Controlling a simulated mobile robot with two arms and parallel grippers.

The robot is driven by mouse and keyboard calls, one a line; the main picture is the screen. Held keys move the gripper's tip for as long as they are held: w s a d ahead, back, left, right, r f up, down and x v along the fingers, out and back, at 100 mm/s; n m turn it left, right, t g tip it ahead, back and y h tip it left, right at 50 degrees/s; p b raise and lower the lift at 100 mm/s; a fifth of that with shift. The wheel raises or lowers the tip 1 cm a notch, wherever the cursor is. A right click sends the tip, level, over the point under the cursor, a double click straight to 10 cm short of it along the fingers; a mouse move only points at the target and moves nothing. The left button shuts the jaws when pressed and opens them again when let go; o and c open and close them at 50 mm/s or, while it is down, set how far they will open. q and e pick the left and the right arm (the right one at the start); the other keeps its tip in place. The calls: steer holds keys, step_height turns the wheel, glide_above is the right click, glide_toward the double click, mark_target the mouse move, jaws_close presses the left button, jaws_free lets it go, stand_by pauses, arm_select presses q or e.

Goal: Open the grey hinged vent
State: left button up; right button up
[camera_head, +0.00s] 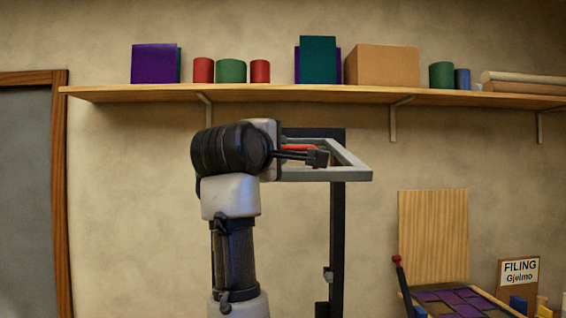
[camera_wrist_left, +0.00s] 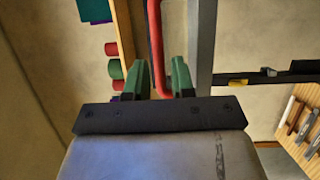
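The grey vent frame (camera_head: 355,163) stands out from a dark upright post (camera_head: 337,230) at an angle, under the shelf. Its grey bar also shows in the left wrist view (camera_wrist_left: 201,45). A red handle (camera_head: 297,147) is on the vent; most of it is hidden by my arm in the head view. My left gripper (camera_head: 318,157) is at the handle. In the left wrist view the red handle (camera_wrist_left: 156,45) runs between the green fingertips (camera_wrist_left: 162,75), with a small gap visible on the right side. My right gripper is not in view.
A wooden shelf (camera_head: 290,94) with boxes and several cans runs above the vent. A door (camera_head: 25,200) is at left. The wall between is bare.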

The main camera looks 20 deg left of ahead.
arm_select(q)
steer(key=s, duration=0.2)
steer(key=s+b, duration=0.2)
steer(key=s, duration=0.1)
steer(key=shift+s+a+f, duration=0.2)
steer(key=shift+s+a, duration=0.1)
steer(key=shift+s, duration=0.05)
steer(key=shift+w+f, duration=0.1)
